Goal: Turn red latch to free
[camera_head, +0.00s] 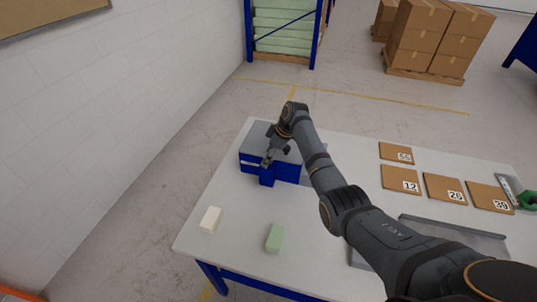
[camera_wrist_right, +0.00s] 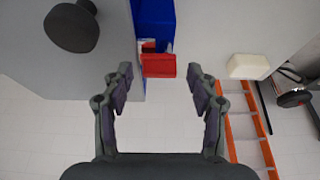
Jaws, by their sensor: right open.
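The red latch (camera_wrist_right: 158,66) shows in the right wrist view, on the blue part (camera_wrist_right: 153,24) of a grey-topped fixture. It is hidden in the head view, where the blue fixture (camera_head: 284,172) stands at the table's far left. My right gripper (camera_wrist_right: 159,82) is open and empty. In the wrist view its fingertips lie to either side of the latch's line, with gaps on both sides. I cannot tell how far the latch is in depth. In the head view the right gripper (camera_head: 268,159) is over the fixture's front. My left gripper is not in view.
A black knob (camera_wrist_right: 72,27) sticks out from the fixture's grey top. A cream block (camera_head: 210,220) and a green block (camera_head: 275,238) lie in front on the table. Numbered brown sheets (camera_head: 401,180) and a grey tray (camera_head: 455,231) are to the right.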

